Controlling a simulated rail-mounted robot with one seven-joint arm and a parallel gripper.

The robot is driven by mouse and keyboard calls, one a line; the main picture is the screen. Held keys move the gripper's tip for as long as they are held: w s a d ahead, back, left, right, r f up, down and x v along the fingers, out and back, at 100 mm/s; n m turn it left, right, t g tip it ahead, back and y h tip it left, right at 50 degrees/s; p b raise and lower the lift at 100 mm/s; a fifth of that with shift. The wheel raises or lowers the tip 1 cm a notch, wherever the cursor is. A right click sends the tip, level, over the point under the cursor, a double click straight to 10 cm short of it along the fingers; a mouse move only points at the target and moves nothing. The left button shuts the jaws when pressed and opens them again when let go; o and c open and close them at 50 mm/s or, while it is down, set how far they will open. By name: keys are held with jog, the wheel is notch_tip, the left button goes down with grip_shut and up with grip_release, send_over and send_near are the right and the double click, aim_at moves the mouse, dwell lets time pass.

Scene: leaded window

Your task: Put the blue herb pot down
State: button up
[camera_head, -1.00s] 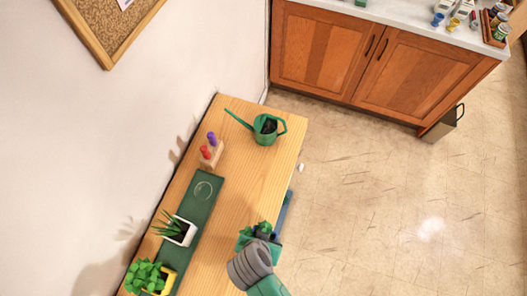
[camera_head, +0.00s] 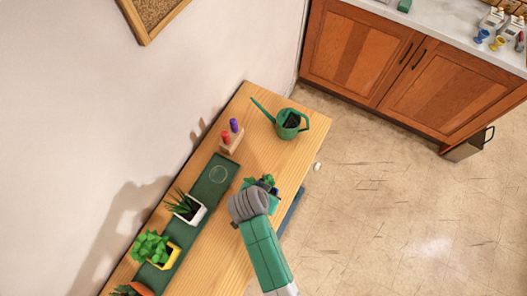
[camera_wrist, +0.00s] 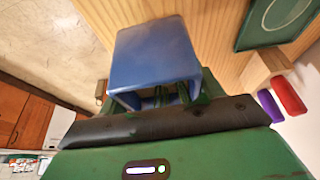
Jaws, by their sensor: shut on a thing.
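The blue herb pot (camera_wrist: 155,50) fills the upper middle of the wrist view, clasped by my gripper (camera_wrist: 157,97). In the head view, its green leaves (camera_head: 249,183) show beside my gripper (camera_head: 264,188), which hides most of the pot. The pot is over the wooden table, near its right edge; whether it touches the wood I cannot tell. A green mat (camera_head: 210,190) lies along the table to the left, with a pale circle outline on its bare far end. The mat and circle also show in the wrist view (camera_wrist: 247,38).
On the mat stand a white pot (camera_head: 190,213) and a yellow pot (camera_head: 163,260); an orange pot (camera_head: 140,289) is at the bottom edge. A wooden block with red and purple pegs (camera_head: 231,144) stands beyond the circle. A green watering can (camera_head: 289,125) is at the far end.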

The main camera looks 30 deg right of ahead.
jog(key=shift+w+d, duration=0.1)
jog(key=shift+w, duration=0.3)
jog(key=shift+w+f, duration=0.1)
jog(key=shift+f, duration=1.7)
jog(key=o, duration=1.2)
jog(key=shift+f, duration=0.1)
jog(key=shift+o, duration=0.2)
jog(key=p+v, duration=0.1)
jog(key=v, duration=1.1)
